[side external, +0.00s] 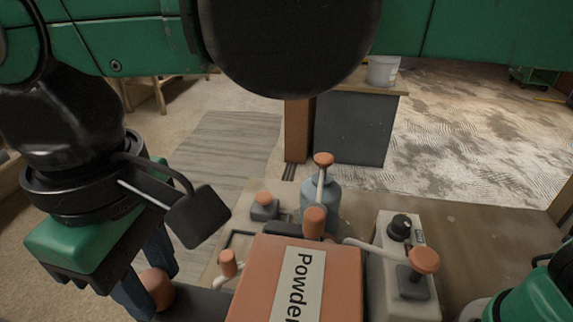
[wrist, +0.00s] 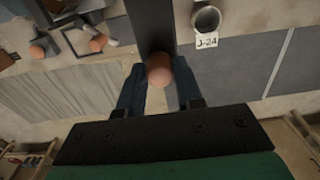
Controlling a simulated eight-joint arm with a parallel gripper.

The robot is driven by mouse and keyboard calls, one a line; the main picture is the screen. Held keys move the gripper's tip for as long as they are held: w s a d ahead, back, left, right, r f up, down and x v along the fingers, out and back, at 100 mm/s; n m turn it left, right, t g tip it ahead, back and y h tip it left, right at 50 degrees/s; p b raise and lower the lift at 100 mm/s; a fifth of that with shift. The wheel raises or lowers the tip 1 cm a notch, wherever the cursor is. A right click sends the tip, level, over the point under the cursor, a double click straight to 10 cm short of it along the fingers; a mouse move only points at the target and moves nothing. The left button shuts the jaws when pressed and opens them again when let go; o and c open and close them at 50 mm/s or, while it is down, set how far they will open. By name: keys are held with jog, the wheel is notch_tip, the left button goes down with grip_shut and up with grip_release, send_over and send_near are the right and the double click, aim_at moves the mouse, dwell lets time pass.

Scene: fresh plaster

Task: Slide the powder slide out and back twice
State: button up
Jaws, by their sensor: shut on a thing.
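The powder slide shows as a dark flat bar (side external: 195,303) sticking out to the left of an orange box (side external: 255,275) labelled "Powder". The bar ends in a round orange knob (side external: 156,288). In the wrist view the dark bar (wrist: 151,28) runs up from the knob (wrist: 158,72). My gripper (side external: 146,284) is shut on the knob at the lower left of the side view. In the wrist view my gripper (wrist: 159,75) has one blue finger on each side of the knob. The bar's inner end is hidden in the box.
A blue bottle-like vessel (side external: 328,205) with an orange-topped lever stands behind the box. A grey unit (side external: 388,285) with a black dial and an orange-knobbed lever stands to its right. A small orange-topped button (side external: 264,200) and another orange knob (side external: 228,262) are left of the bottle.

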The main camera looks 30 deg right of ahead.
aim_at(191, 307)
jog(key=shift+s+d, duration=0.85)
jog(key=shift+s, duration=0.15)
jog(key=o, duration=0.9)
jog(key=shift+w, duration=0.1)
notch_tip(191, 307, up, 8)
